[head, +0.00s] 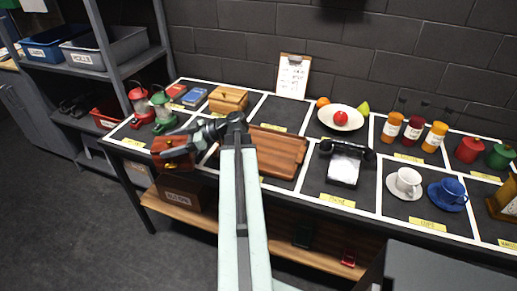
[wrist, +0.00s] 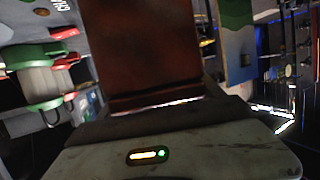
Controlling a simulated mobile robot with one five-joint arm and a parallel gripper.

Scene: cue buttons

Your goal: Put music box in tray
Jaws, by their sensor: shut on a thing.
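A small reddish-brown wooden box, the music box (head: 170,147), is in my gripper (head: 184,147) at the left front part of the table. It fills the upper middle of the wrist view (wrist: 148,48), close to the camera. My gripper is shut on it. The head view does not clearly show whether it touches the table top. The brown wooden tray (head: 283,151) lies flat on the table to the right of my gripper. My arm hides the tray's left part, and the part that shows is empty.
A lighter wooden box (head: 228,99) stands behind my gripper. Red (head: 141,105) and green (head: 162,108) lanterns stand at the left end. A black telephone (head: 346,160) is right of the tray. A clipboard (head: 293,75) and a fruit plate (head: 341,124) stand behind.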

